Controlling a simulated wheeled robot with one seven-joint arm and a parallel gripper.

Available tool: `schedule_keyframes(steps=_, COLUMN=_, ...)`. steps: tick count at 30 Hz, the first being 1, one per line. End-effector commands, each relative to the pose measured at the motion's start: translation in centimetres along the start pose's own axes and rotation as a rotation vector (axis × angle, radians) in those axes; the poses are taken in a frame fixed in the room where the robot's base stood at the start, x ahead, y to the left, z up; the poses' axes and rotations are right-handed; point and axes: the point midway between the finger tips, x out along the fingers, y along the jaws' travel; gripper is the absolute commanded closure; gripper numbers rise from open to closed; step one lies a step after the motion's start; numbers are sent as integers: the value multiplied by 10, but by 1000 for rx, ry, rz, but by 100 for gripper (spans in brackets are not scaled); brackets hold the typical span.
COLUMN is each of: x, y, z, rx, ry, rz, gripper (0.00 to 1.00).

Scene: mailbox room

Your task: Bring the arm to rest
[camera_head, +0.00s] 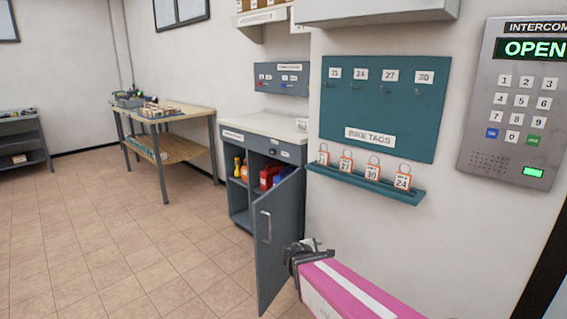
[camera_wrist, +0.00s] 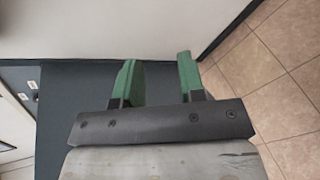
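My gripper (camera_head: 294,250) shows at the lower middle of the head view, at the end of my pink and white arm. It is beside the open grey cabinet door (camera_head: 279,245), to the right of its handle (camera_head: 265,226). I cannot tell whether it touches the door. In the wrist view my gripper (camera_wrist: 159,78) has two green fingers standing apart with nothing held between them. A dark grey panel (camera_wrist: 75,98) lies behind and left of the fingers, with a pale wall surface beyond.
The cabinet (camera_head: 240,205) stands open with colored items inside. A teal bike tags board (camera_head: 385,110) and a ledge (camera_head: 335,175) with several tags are on the wall. An intercom (camera_head: 515,105) reads OPEN at right. A workbench (camera_head: 190,109) stands farther back. The tiled floor (camera_head: 130,245) at left is clear.

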Motion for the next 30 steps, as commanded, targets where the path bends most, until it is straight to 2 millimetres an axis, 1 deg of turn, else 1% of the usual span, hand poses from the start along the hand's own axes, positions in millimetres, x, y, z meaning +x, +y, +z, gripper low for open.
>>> schedule_keyframes(steps=1, x=6, y=-11, z=14, rx=97, ry=-8, rz=-80, gripper=63)
schedule_keyframes(steps=6, x=15, y=-50, z=41, rx=423, ry=-35, rz=-356, gripper=63)
schedule_keyframes(steps=12, x=9, y=-87, z=59, rx=790, ry=-75, rz=-685, gripper=63)
schedule_keyframes(steps=15, x=1, y=-99, z=63, rx=962, ry=-93, rz=-848, gripper=63)
schedule_keyframes(steps=18, x=-9, y=-106, z=64, rx=1107, ry=-109, rz=-996, gripper=63)
schedule_keyframes(steps=22, x=-19, y=-108, z=64, rx=1237, ry=-120, rz=-1138, gripper=63)
schedule_keyframes(steps=25, x=-24, y=-107, z=64, rx=1290, ry=-123, rz=-1200, gripper=63)
schedule_keyframes(steps=30, x=-27, y=-106, z=63, rx=1314, ry=-125, rz=-1230, gripper=63)
